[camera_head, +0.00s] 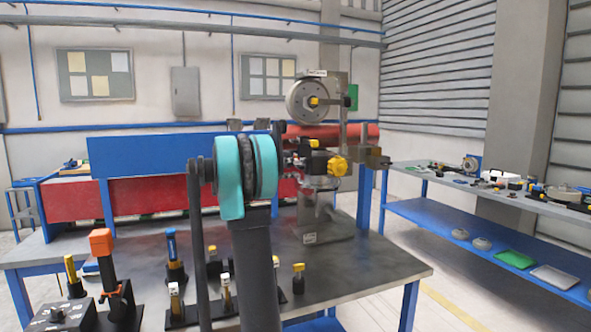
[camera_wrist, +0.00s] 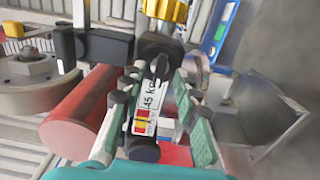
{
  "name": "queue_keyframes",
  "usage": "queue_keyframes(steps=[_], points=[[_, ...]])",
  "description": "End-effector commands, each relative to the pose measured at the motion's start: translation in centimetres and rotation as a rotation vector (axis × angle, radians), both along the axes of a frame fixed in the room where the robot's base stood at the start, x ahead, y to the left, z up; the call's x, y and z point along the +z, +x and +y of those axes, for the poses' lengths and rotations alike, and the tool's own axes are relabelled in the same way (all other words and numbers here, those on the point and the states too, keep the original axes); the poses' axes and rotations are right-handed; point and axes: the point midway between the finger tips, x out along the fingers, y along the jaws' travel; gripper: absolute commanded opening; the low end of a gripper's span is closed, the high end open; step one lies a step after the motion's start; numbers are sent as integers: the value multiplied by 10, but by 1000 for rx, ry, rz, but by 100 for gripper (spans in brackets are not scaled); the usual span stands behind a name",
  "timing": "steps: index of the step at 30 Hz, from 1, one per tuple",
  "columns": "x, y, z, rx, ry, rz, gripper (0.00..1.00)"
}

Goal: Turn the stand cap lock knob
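A grey metal stand (camera_head: 330,222) rises from the worktable, with a round grey wheel (camera_head: 302,108) near its top. A larger yellow knob (camera_head: 338,166) is lower on the stand and shows at the top of the wrist view (camera_wrist: 166,9). I cannot tell which is the cap lock knob. My gripper (camera_wrist: 157,78) is open, its fingers either side of a black round part and a white "45 kg" label (camera_wrist: 147,101); contact is unclear. My arm hides it in the head view.
A red cylinder (camera_head: 352,132) lies behind the stand. Several tools and an orange-topped handle (camera_head: 101,241) stand at the worktable's (camera_head: 375,274) front left. The worktable's right front is clear. A blue shelf (camera_head: 450,225) with trays is at the right.

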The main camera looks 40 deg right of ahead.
Motion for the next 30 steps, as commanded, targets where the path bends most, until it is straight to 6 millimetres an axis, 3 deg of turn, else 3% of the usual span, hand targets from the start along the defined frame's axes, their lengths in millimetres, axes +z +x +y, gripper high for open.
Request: queue_keyframes(steps=[6,15,23,30], points=[[0,-4,-16,0,0,0,31],[0,-4,-18,1,0,0,31],[0,-4,-17,1,0,0,0],[0,-4,-17,1,0,2,0]])
